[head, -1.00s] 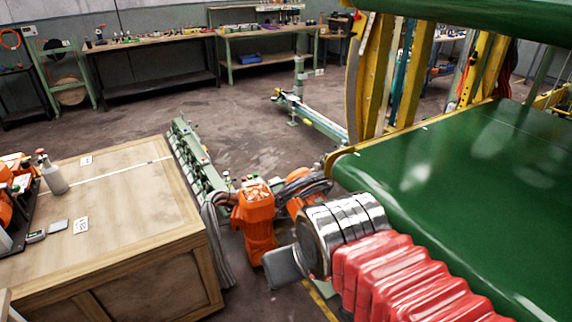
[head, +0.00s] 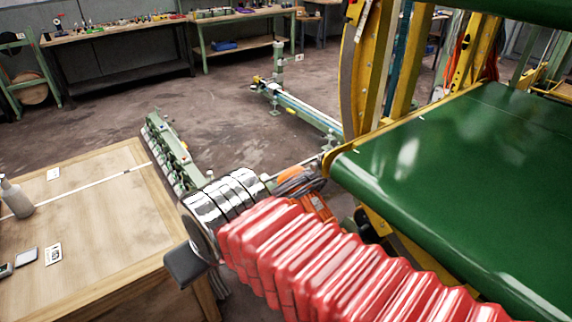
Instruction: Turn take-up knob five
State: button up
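I cannot make out take-up knob five or a number on any knob. A green rail (head: 172,152) with a row of several small fittings stands beyond the wooden bench; they are too small to identify as knobs. My arm, with red bellows and silver rings, reaches in from the lower right. A grey block sits at its left end, over the bench's right edge in the picture. I see no gripper fingers, so the gripper's opening and contact do not show. My arm hides part of the floor and machinery behind it.
The wooden bench (head: 100,235) fills the lower left, with a bottle (head: 15,198) and cards on it. A green belt (head: 465,185) in a yellow frame fills the right. Orange machine parts (head: 298,182) show beside the belt's corner. Open floor (head: 225,130) lies behind.

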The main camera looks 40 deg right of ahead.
aim_at(313, 166)
jog(key=u, duration=0.1)
jog(key=i, duration=0.85)
jog(key=z, duration=0.1)
